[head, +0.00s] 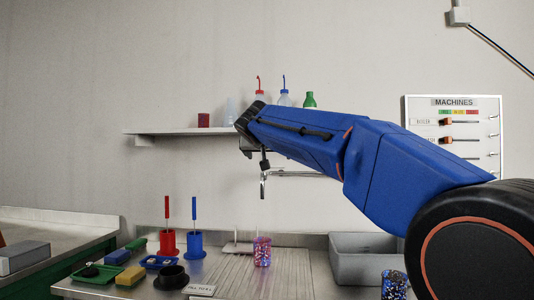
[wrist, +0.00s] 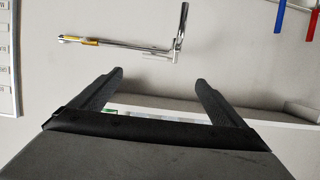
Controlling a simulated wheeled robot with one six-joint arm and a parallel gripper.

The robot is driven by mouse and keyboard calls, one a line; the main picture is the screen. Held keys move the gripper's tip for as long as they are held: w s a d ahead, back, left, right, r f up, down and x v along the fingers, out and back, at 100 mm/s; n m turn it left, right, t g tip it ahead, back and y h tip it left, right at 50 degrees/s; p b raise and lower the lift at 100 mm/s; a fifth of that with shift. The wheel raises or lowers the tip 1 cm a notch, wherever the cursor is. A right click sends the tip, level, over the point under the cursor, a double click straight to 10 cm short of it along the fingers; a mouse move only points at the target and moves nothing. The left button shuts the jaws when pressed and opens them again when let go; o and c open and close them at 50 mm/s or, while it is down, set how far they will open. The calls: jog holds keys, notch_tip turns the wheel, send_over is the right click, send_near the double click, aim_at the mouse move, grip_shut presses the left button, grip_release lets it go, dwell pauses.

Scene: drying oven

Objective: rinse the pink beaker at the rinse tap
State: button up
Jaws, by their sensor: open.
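A beaker speckled pink, red and blue (head: 262,252) stands upright on the steel worktop in the head view, the pinkest beaker in sight. The rinse tap shows as a thin metal wall pipe (head: 305,174) with a hanging spout, above the worktop. In the wrist view, which looks upside down, the tap (wrist: 135,47) has a yellow band and lies beyond my fingertips. My gripper (wrist: 160,78) is open with nothing between its fingers. In the head view my arm reaches left at shelf height, above the beaker and near the tap; it hides part of the gripper.
A grey basin (head: 370,265) sits at the worktop's right. A blue-speckled beaker (head: 394,284) is in front, partly behind my arm. Red (head: 167,243) and blue (head: 195,245) brush holders stand left. A wall shelf (head: 165,132) holds bottles behind my arm.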

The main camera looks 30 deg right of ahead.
aim_at(273, 167)
jog(key=x, duration=1.4)
jog(key=shift+c, duration=0.4)
jog(key=shift+s, duration=0.1)
jog(key=c, duration=1.1)
jog(key=shift+o, duration=0.2)
jog(key=shift+s+a+m+g+h, duration=0.1)
jog(key=shift+a+m+g+h, duration=0.25)
jog(key=shift+m+g+h, duration=0.45)
jog(key=shift+a+m+g+h, duration=0.35)
jog(key=shift+m+g+h, duration=0.35)
jog(key=shift+m+h, duration=0.15)
jog(key=shift+f, duration=0.1)
